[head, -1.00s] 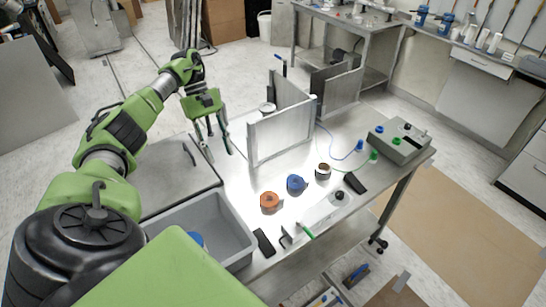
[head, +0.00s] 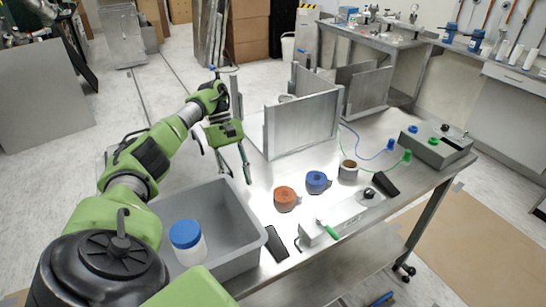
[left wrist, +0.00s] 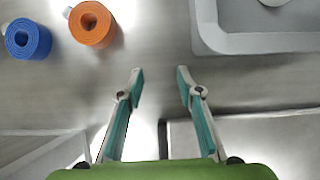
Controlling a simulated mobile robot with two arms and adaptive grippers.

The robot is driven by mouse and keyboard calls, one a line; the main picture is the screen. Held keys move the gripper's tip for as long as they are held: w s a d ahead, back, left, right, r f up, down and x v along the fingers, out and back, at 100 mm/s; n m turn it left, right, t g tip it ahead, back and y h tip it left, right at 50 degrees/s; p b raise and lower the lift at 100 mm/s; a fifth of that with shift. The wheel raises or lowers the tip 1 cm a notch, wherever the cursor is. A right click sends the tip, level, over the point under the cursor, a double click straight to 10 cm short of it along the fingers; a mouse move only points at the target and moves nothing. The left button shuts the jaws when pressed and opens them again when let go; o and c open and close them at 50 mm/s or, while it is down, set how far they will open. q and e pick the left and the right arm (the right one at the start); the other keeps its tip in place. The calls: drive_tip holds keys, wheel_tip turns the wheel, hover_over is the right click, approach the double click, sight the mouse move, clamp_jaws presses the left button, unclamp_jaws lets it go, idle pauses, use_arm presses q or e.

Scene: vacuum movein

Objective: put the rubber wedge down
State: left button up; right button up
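My left gripper (head: 233,174) hangs over the steel table, between the grey bin and the upright metal panels, fingers pointing down. The left wrist view shows its two fingers (left wrist: 160,78) apart with nothing between them, above bare metal. A black wedge-like block (head: 385,184) lies on the table right of the grey metal cup, apart from the gripper; it looks like the rubber wedge. A flatter black piece (head: 277,243) lies beside the bin; I cannot tell what it is. My right gripper is not in view.
The grey bin (head: 256,232) holds a white jar with a blue lid (head: 187,242). Orange (head: 286,199) and blue (head: 317,182) rolls lie mid-table. Metal panels (head: 303,122) stand behind. A control box (head: 436,147) with cables sits at the right end.

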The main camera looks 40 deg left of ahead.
use_arm(q)
drive_tip(key=shift+f, duration=0.4)
drive_tip(key=shift+s+d+r+p, duration=0.15)
drive_tip(key=shift+d+p, duration=0.25)
drive_tip(key=shift+d, duration=0.15)
drive_tip(key=p, duration=0.7)
approach(274, 240)
drive_tip(key=f, duration=0.6)
drive_tip(key=shift+a, duration=0.35)
drive_tip(key=d+p, duration=0.1)
drive_tip(key=d, duration=0.1)
drive_tip(key=s+d+p, duration=0.1)
drive_tip(key=d, duration=0.1)
drive_tip(key=shift+r+p, duration=0.1)
drive_tip(key=shift+p, duration=0.2)
drive_tip(key=shift+d+f+p, duration=0.25)
drive_tip(key=shift+d+p, duration=0.05)
drive_tip(key=shift+d, duration=0.05)
drive_tip(key=shift+d+f, duration=0.1)
drive_tip(key=shift+f, duration=0.45)
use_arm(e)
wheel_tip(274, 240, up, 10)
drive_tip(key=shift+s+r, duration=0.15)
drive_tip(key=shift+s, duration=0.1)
use_arm(q)
drive_tip(key=c, duration=0.9)
